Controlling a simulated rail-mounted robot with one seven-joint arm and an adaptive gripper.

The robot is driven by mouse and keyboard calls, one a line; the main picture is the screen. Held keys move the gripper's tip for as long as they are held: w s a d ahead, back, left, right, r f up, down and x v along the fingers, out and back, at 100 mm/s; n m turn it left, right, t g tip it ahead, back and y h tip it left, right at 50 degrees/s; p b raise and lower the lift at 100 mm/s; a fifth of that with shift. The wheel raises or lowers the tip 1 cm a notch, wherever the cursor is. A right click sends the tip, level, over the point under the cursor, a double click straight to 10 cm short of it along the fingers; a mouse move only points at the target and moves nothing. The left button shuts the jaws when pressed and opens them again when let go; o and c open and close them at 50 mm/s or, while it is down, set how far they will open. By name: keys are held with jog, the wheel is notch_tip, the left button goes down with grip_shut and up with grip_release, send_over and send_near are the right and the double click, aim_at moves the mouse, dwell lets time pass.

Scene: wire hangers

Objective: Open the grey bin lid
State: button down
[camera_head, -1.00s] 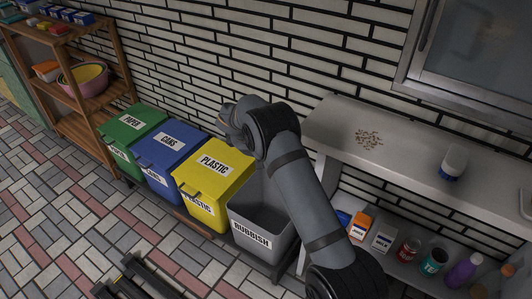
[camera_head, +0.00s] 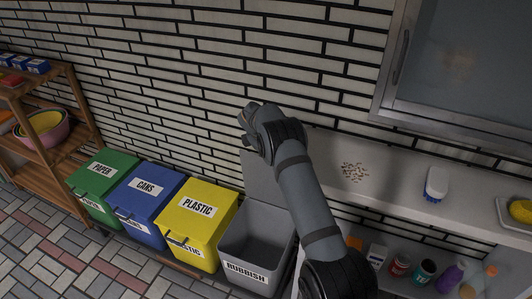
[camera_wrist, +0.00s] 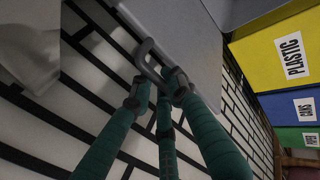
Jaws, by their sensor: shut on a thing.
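The grey bin (camera_head: 245,272), labelled RUBBISH, is at the right end of the bin row, and its inside is visible from above. Its grey lid (camera_head: 260,182) stands raised at the back, partly hidden behind my arm. In the wrist view the lid (camera_wrist: 190,35) is a flat grey panel with a looped handle (camera_wrist: 145,52) at its edge. My gripper (camera_wrist: 160,88), with teal fingers, is shut on this handle. In the head view my arm hides the fingers and handle.
Yellow (camera_head: 200,210), blue (camera_head: 148,190) and green (camera_head: 103,175) bins stand closed to the left. A counter (camera_head: 390,180) is right of the arm, with a scrubber (camera_head: 436,184) and small crumbs (camera_head: 355,172) on it. A brick wall (camera_head: 200,80) is close behind the bins.

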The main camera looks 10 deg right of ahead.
dwell(0.3)
jog(key=c, duration=1.8)
grip_release()
jog(key=shift+o, duration=0.2)
jog(key=v, duration=1.2)
jog(key=shift+d, duration=0.15)
jog(key=x, duration=1.2)
jog(key=shift+f, duration=0.15)
jog(key=shift+a, duration=0.25)
jog(key=shift+s+d, duration=0.1)
jog(key=shift+s, duration=0.1)
jog(key=shift+w, duration=0.1)
